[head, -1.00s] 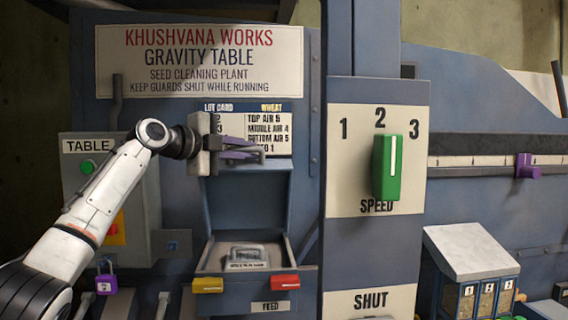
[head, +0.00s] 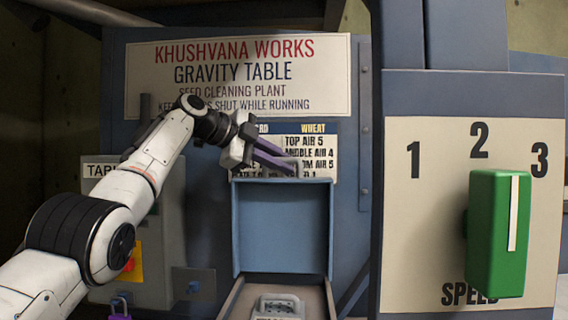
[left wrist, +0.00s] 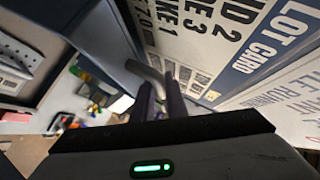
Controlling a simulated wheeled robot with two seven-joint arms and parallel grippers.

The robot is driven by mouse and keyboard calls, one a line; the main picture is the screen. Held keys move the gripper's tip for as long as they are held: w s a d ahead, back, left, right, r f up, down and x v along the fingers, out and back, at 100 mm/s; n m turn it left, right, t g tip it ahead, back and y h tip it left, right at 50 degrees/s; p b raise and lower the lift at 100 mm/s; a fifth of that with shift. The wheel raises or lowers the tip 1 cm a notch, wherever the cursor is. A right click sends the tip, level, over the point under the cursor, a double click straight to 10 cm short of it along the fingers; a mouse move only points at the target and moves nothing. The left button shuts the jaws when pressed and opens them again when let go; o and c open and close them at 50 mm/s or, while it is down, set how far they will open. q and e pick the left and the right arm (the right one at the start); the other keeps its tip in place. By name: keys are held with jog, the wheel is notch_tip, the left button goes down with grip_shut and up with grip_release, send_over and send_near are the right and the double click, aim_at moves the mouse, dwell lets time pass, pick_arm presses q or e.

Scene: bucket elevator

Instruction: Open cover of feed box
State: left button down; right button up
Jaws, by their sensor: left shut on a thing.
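The cover of the feed box (head: 283,227) is a blue panel standing upright at the back of the box in the head view. The feed box (head: 234,297) is open below it, with a grey perforated piece (head: 278,306) lying inside; its front is cut off by the frame. My left gripper (head: 278,163) is at the cover's top edge, its purple fingers shut on the cover's handle. In the left wrist view a grey curved handle (left wrist: 146,74) runs to the purple fingers of this gripper (left wrist: 160,101). My right gripper is not in view.
A lot card (head: 308,150) and a sign (head: 240,75) are on the wall behind the gripper. A panel with a green speed knob (head: 497,233) stands close on the right. A grey control box (head: 165,255) is at the left, partly behind my arm.

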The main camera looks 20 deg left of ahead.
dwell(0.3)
pick_arm(q)
jog(key=c, duration=2)
grip_release()
jog(key=shift+c, duration=0.2)
jog(key=shift+s, duration=0.1)
jog(key=shift+s+a+r+b, duration=0.1)
jog(key=shift+s+a+b, duration=0.1)
jog(key=shift+b, duration=0.1)
jog(key=b+v, duration=0.2)
jog(key=v, duration=0.7)
jog(key=shift+s+r+b, duration=0.25)
jog(key=shift+s+b, duration=0.05)
